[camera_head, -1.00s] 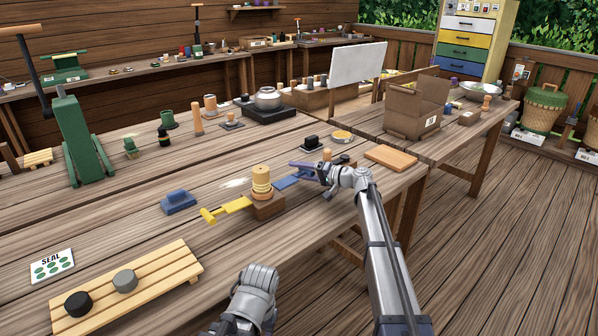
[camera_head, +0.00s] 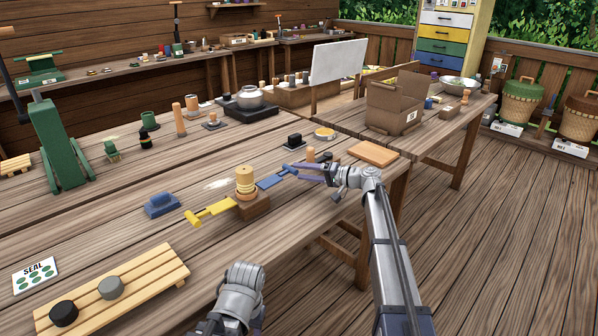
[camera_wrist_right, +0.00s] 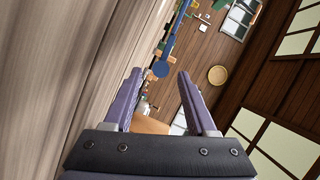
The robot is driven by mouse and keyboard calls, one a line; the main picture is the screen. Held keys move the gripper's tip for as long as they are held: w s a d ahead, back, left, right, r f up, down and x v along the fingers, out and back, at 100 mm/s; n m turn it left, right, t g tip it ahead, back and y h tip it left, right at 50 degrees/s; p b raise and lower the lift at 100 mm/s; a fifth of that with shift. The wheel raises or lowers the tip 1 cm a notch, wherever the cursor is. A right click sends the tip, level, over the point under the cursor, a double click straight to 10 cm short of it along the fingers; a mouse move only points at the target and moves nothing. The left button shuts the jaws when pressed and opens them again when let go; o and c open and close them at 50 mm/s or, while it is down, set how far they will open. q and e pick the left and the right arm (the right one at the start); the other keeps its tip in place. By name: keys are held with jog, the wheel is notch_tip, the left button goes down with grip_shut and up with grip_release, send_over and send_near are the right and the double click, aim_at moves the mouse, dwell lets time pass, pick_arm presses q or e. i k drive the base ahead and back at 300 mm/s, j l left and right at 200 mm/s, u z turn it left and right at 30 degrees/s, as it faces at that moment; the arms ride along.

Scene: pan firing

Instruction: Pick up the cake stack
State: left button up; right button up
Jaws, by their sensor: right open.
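The cake stack (camera_head: 246,183) is a short upright pile of tan round discs in the head view. It sits on a brown wooden block (camera_head: 252,207) near the front edge of the table. A yellow tool (camera_head: 212,211) lies to its left and a blue tool (camera_head: 270,182) to its right. My right gripper (camera_head: 290,170) is open and apart from the stack, to its right at the blue tool's far end. In the right wrist view, a round blue end (camera_wrist_right: 160,69) shows between the open purple fingers (camera_wrist_right: 160,80). I cannot clearly make out the stack there. My left fingers are hidden.
A blue block-like tool (camera_head: 162,205) lies left of the stack. A black stamp-like object (camera_head: 294,141) and an orange board (camera_head: 373,153) lie beyond my right gripper. Bare tabletop lies in front of the stack.

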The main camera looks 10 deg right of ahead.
aim_at(245, 182)
jog(key=k+l, duration=0.15)
jog(key=l, duration=0.15)
jog(key=k+l, duration=0.1)
jog(key=l, duration=0.25)
jog(key=k+l, duration=0.15)
jog(key=l, duration=0.15)
jog(key=k+l, duration=0.15)
jog(key=l, duration=0.15)
